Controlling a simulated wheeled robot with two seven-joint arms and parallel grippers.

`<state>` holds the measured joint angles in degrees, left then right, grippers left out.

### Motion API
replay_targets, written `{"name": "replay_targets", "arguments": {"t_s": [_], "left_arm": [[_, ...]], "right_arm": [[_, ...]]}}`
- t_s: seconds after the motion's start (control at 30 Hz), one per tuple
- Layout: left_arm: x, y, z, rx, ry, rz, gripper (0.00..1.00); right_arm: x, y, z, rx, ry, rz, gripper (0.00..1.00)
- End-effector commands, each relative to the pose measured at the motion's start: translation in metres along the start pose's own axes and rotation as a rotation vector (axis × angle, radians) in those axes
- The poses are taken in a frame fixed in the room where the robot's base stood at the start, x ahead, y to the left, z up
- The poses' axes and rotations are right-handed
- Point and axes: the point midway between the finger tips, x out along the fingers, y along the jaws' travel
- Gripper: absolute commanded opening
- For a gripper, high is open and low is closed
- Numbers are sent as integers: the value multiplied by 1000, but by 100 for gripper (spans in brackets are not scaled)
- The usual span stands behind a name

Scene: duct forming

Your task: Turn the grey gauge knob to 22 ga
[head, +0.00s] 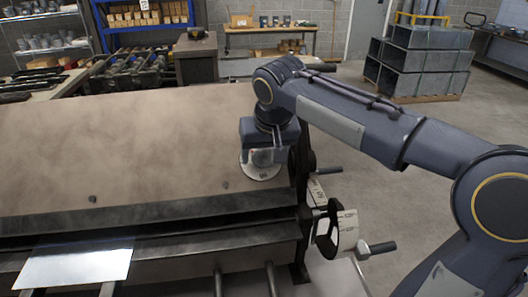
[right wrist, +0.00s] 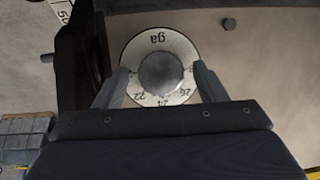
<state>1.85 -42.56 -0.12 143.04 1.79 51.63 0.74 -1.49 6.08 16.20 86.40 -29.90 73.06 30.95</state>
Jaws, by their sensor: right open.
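The grey gauge knob (right wrist: 161,73) is a round knob at the middle of a white dial (right wrist: 160,40) marked "ga", with 22, 24 and 26 along the side nearest my gripper. No pointer mark on the knob is clear, so its setting cannot be read. My right gripper (right wrist: 160,70) is open, with one finger on each side of the knob; whether they touch it cannot be told. In the head view the white dial (head: 262,174) sits on the right end of the machine's tan panel (head: 130,140), and my right gripper (head: 264,156) covers the knob. My left gripper is out of view.
A black handwheel (head: 328,238) and handles stick out from the machine's right end. A shiny metal sheet (head: 75,265) lies at the front left. Grey ducts (head: 420,65) are stacked at the back right. The floor between is clear.

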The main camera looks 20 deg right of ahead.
Motion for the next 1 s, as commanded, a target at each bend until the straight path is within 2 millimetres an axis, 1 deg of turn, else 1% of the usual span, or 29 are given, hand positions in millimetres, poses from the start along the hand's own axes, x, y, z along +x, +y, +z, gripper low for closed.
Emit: {"name": "replay_targets", "arguments": {"t_s": [0.07, 0.3, 0.4, 0.73, 0.87, 1.0], "left_arm": [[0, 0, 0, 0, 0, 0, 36], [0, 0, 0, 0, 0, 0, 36], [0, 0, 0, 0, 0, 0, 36], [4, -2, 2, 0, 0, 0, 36], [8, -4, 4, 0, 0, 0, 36], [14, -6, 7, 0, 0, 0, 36]], "right_arm": [[0, 0, 0, 0, 0, 0, 64], [0, 0, 0, -1, 0, 0, 32], [0, 0, 0, -1, 0, 0, 20], [1, 1, 1, 46, 3, -19, 20], [2, 1, 1, 110, 9, -45, 20], [2, 2, 2, 209, 16, -87, 20]]}}
